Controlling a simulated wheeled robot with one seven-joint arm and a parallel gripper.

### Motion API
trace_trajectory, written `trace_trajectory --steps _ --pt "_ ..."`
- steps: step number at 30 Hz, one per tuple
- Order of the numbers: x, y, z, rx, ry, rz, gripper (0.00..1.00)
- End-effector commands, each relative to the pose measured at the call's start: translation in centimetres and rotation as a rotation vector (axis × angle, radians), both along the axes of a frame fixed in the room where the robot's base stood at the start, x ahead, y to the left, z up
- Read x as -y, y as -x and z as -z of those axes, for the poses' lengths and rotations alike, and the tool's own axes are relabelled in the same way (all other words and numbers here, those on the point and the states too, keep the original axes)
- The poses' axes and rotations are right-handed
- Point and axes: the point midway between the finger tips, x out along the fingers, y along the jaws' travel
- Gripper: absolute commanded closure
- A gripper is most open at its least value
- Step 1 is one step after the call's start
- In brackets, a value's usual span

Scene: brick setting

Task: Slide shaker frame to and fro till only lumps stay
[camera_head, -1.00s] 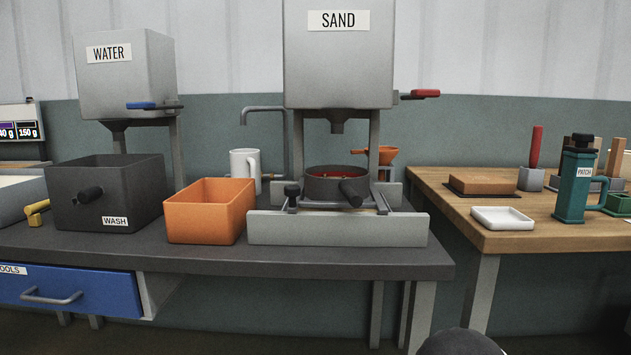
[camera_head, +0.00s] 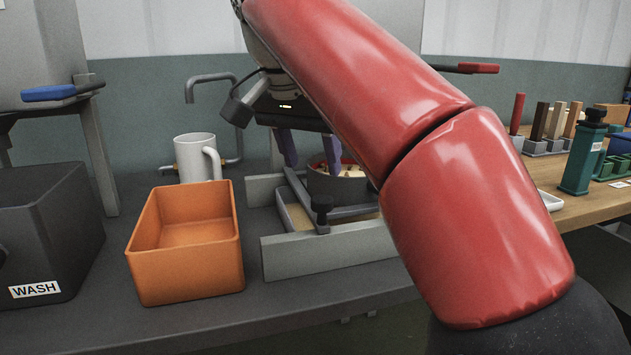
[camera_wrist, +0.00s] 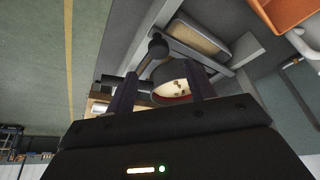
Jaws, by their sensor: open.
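The shaker frame (camera_head: 352,211) sits between pale rails, with a black knob (camera_head: 321,204) at its near corner. A dark round sieve (camera_head: 335,184) rests on it; the wrist view shows pale material and small brown lumps in the sieve (camera_wrist: 172,81). A tray (camera_head: 296,213) with sand-coloured contents lies below the frame. My gripper (camera_head: 309,160) is open, its purple fingers pointing down over the frame's left part, by the sieve. In the wrist view its fingers (camera_wrist: 160,88) stand apart with the sieve behind them. My red arm hides the frame's right side.
An orange bin (camera_head: 190,270) stands left of the rails, with a white mug (camera_head: 196,158) behind it. A dark WASH box (camera_head: 50,235) is at the far left. A wooden table (camera_head: 585,210) with a green press (camera_head: 581,160) is at the right.

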Motion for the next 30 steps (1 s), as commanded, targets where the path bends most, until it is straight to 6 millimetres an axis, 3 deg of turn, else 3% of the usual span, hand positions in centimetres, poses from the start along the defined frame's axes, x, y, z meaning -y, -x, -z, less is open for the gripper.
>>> trace_trajectory --steps 15,27,30 --pt "1.3 -2.1 6.3 -0.001 0.0 0.0 0.46" --pt "1.5 -2.5 7.0 0.001 -0.001 -0.002 0.46" --pt "1.5 -2.5 6.9 0.001 -0.001 -0.002 0.6"
